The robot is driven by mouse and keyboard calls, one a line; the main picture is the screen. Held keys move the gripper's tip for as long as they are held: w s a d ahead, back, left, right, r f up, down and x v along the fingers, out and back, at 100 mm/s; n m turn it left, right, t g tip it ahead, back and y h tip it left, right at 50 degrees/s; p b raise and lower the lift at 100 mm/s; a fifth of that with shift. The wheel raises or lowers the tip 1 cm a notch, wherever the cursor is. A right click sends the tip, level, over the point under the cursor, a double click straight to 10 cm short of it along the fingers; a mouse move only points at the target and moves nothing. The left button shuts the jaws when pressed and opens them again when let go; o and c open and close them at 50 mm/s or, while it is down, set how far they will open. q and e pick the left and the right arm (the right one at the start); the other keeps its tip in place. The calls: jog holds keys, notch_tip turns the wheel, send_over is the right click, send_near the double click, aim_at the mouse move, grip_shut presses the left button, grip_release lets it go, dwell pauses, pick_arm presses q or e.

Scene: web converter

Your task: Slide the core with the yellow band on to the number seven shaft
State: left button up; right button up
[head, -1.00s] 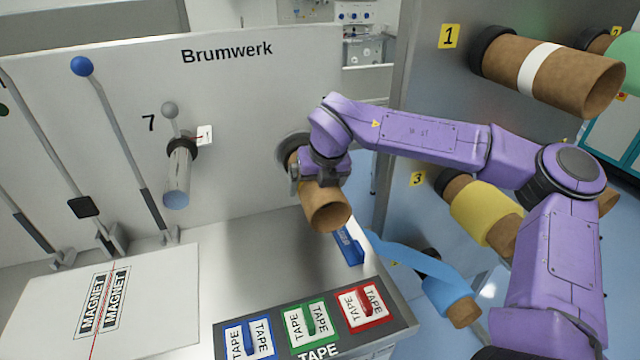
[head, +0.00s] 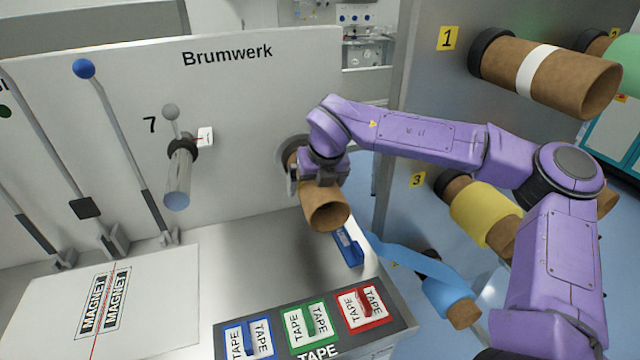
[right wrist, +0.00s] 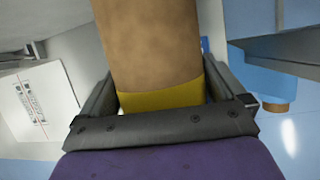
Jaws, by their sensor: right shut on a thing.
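The brown cardboard core (head: 327,208) is at the front panel's right side, its open end towards the head camera. Its yellow band (right wrist: 160,98) shows in the right wrist view, between the fingers, and is hidden in the head view. My right gripper (head: 308,178) is shut on this core. A round dark flange (head: 290,150) lies right behind the core; I cannot tell if the core is on something there. The number seven shaft (head: 178,185) is a bare metal rod with a dark collar, to the left of the core. My left gripper is not in view.
A grey-knobbed lever (head: 170,112) and a white tag (head: 205,136) are close to the shaft. Blue, green and red tape holders (head: 308,322) line the table's front edge. A rack at right carries a white-banded core (head: 545,75) and a yellow roll (head: 480,212).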

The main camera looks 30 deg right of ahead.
jog(key=shift+w+f, duration=0.15)
jog(key=shift+f, duration=0.2)
dwell(0.5)
